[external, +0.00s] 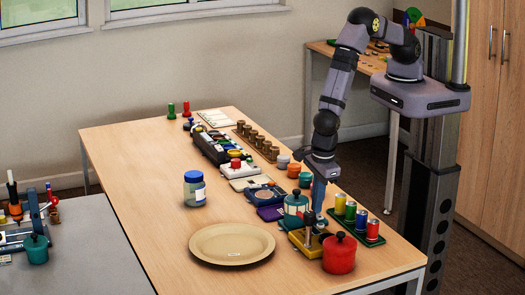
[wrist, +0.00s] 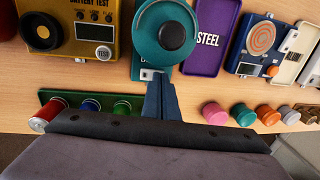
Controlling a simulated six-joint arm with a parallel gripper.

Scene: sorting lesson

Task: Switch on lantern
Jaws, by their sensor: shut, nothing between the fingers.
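The lantern (external: 296,207) is teal with a round top and stands upright on the wooden table. In the wrist view the lantern (wrist: 142,50) is seen from above, with a small white switch-like part (wrist: 148,74) on the near edge of its base. My gripper (external: 319,204) is low beside the lantern, on its right side in the external view. In the wrist view my gripper (wrist: 158,80) is shut and empty, its blue-grey fingertips right at the white part. I cannot tell whether they touch it. The fingers partly hide the base.
A yellow battery tester (wrist: 84,49) and a red pot (external: 339,257) stand close by. A purple STEEL tray (wrist: 206,63) and several small coloured pots (wrist: 267,114) lie on the other side. A beige plate (external: 232,245) is farther off.

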